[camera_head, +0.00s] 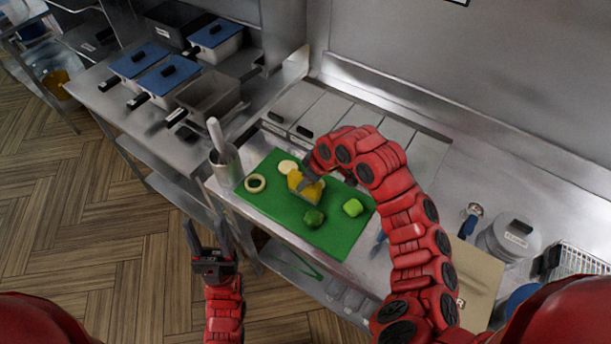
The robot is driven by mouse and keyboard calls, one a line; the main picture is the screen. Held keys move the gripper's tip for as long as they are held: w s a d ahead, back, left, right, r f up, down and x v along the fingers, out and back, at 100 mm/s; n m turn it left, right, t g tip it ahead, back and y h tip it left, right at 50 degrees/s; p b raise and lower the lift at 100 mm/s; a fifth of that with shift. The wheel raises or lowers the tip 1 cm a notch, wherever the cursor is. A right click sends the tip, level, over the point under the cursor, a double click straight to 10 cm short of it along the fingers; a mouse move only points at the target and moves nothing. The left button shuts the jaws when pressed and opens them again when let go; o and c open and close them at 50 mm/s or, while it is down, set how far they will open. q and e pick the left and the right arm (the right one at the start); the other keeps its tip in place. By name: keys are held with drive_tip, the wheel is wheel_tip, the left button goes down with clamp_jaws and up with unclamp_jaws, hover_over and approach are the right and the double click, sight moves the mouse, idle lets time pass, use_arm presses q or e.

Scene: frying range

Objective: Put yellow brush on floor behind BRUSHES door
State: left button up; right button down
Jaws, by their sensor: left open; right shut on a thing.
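My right gripper (307,181) is shut on a small yellow block-like thing (296,180), which looks like the yellow brush. It is over the green cutting board (265,213); I cannot tell whether it touches the board. The fingers and the red arm hide part of it. My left gripper (207,236) is open and empty, fingers pointing up the picture, in front of the counter over the floor (130,250). No door with a readable BRUSHES label shows in this view.
Cut vegetables lie on the board, among them a green piece (353,207). A metal cup (226,167) with a white-handled tool stands at its left corner. A lidded pot (510,238) stands right. The wooden floor at left is clear.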

drive_tip(key=shift+f, duration=0.25)
drive_tip(key=c, duration=0.5)
unclamp_jaws()
drive_tip(key=shift+r, duration=0.1)
